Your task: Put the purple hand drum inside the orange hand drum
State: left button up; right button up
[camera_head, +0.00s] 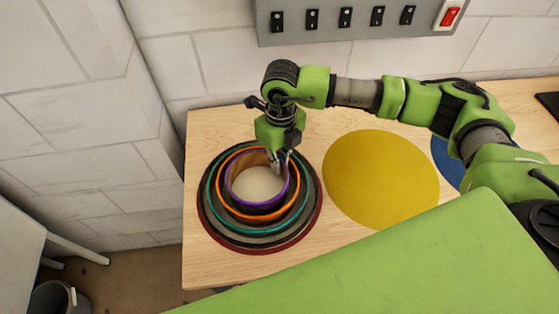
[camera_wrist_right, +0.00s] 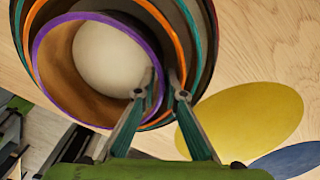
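The purple hand drum (camera_head: 257,205) sits within the ring of the orange hand drum (camera_head: 250,217) in the head view. In the wrist view the purple drum (camera_wrist_right: 75,88) stands out above the orange drum (camera_wrist_right: 166,27), and its rim overlaps part of the orange one. My right gripper (camera_head: 277,165) reaches down to the purple drum's rear right wall. In the wrist view the right gripper (camera_wrist_right: 163,76) has one finger inside the purple drum and one outside, close together on the wall. Whether the purple drum touches the bottom is hidden. My left gripper is not in view.
A teal drum (camera_head: 224,223) and a dark red outer drum (camera_head: 265,250) surround the orange one on the wooden bench (camera_head: 197,262). A flat yellow disc (camera_head: 381,180) lies to the right, with a blue disc (camera_head: 446,165) beyond. A switch panel (camera_head: 360,20) is on the wall behind.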

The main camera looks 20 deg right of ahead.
jog(key=shift+r+p, duration=0.5)
jog(key=shift+p, duration=0.05)
notch_tip(320, 180, up, 12)
jog(key=b, duration=0.3)
jog(key=shift+d+r+b, duration=0.15)
jog(key=shift+b, duration=0.15)
